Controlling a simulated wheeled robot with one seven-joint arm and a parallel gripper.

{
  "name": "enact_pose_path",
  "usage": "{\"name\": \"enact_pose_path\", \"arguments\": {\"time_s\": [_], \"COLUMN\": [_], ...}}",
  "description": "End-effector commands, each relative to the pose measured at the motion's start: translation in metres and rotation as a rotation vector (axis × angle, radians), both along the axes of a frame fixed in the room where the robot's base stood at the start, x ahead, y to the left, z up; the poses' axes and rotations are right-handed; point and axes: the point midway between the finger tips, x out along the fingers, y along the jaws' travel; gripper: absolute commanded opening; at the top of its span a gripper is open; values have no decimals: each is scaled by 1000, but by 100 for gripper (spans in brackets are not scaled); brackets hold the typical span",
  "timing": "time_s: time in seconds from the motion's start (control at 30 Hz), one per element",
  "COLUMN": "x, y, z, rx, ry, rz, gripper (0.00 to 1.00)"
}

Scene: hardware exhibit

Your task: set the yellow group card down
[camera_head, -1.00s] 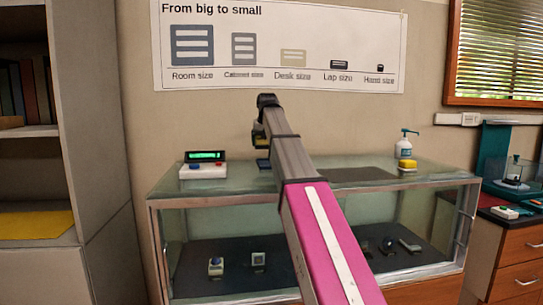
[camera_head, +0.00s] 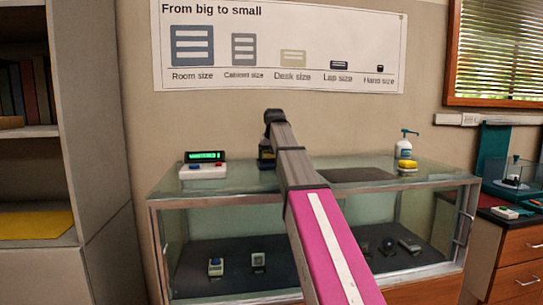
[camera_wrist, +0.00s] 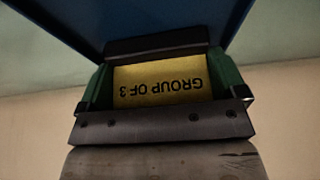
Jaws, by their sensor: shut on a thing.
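The yellow card (camera_wrist: 158,82) fills the space between the jaws in the wrist view, its printed words "GROUP OF 3" upside down. My gripper (camera_wrist: 163,88) is shut on it, with a green finger at each side. In the head view my gripper (camera_head: 266,154) points down just above the back of the glass case's top, between the counter box and the dark mat. A blue flat thing (camera_wrist: 130,22) lies close beyond the fingertips in the wrist view. I cannot tell whether the card touches it. The arm hides most of this spot in the head view.
The glass case (camera_head: 240,191) holds several small devices. On its top are a white box with a green display (camera_head: 204,168), a dark mat (camera_head: 355,174), a pump bottle (camera_head: 404,148) and a yellow sponge-like block (camera_head: 407,167). A shelf unit (camera_head: 92,130) stands left.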

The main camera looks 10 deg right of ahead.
Motion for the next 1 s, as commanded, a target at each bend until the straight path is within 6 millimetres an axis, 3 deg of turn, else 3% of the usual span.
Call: {"name": "enact_pose_path", "arguments": {"time_s": [0.03, 0.07, 0.47, 1.0], "x": [0, 0, -3, -38], "y": [0, 0, 0, 0], "z": [-1, -1, 10, 96], "rx": [0, 0, 0, 0], "ry": [0, 0, -2, -2], "rz": [0, 0, 0, 0], "gripper": [94, 100, 100, 100]}}
